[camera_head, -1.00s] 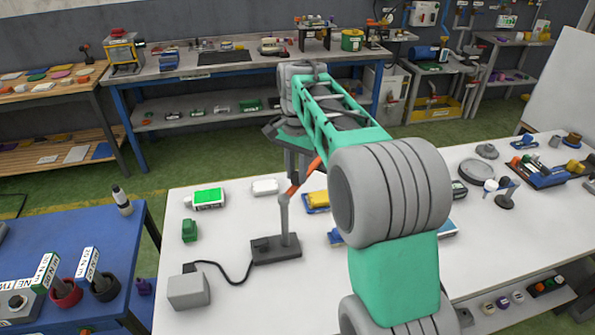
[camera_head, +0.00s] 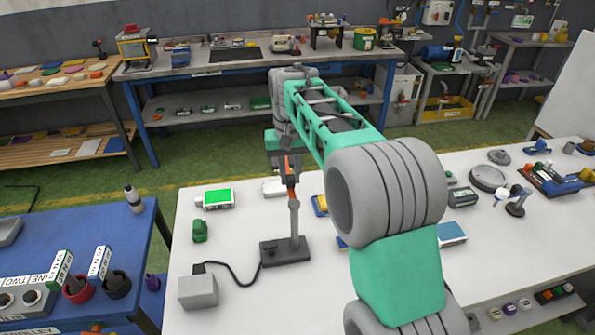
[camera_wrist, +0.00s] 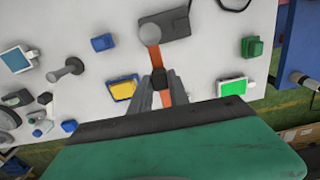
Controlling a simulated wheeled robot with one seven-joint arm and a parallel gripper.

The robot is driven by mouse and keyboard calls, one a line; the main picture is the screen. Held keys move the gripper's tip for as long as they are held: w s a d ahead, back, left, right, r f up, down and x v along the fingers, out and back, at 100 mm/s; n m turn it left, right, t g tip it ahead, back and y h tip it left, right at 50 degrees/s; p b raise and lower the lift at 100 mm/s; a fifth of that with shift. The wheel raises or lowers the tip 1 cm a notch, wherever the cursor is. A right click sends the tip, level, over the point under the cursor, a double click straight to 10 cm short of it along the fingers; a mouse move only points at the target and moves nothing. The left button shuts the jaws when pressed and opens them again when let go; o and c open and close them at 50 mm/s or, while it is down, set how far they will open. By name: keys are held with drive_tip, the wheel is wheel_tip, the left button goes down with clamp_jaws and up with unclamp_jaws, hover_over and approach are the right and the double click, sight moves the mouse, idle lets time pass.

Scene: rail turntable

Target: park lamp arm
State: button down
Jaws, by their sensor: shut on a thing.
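The lamp has a dark flat base (camera_head: 285,252), a grey upright post and an orange arm (camera_head: 292,180) on top. In the head view the orange arm runs from the post top towards the back, nearly in line with the post. My gripper (camera_head: 287,163) is shut on the orange arm near its far end. In the wrist view the orange arm (camera_wrist: 152,55) runs from the post top down between my two grey fingers (camera_wrist: 158,82). The lamp base (camera_wrist: 172,22) shows beyond. My fingers partly hide the arm's end.
The white table (camera_head: 240,300) carries a grey box (camera_head: 198,290) cabled to the lamp base, a green-screened device (camera_head: 217,198), a green block (camera_head: 200,230) and a blue-yellow item (camera_head: 320,205). A blue table (camera_head: 130,235) stands at left.

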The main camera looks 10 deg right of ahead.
drive_tip(key=shift+s+a+n, duration=0.3)
drive_tip(key=shift+a+n, duration=0.5)
drive_tip(key=shift+n, duration=0.75)
drive_tip(key=shift+s+a+n, duration=0.35)
drive_tip(key=shift+a+n, duration=0.4)
drive_tip(key=shift+n, duration=0.85)
drive_tip(key=shift+s+a+n, duration=0.3)
drive_tip(key=shift+a+n, duration=0.5)
drive_tip(key=shift+n, duration=0.75)
drive_tip(key=c, duration=1.2)
unclamp_jaws()
drive_tip(key=shift+c, duration=0.2)
drive_tip(key=shift+r, duration=0.1)
wheel_tip(320, 180, up, 8)
drive_tip(key=b, duration=0.1)
drive_tip(key=shift+f, duration=0.2)
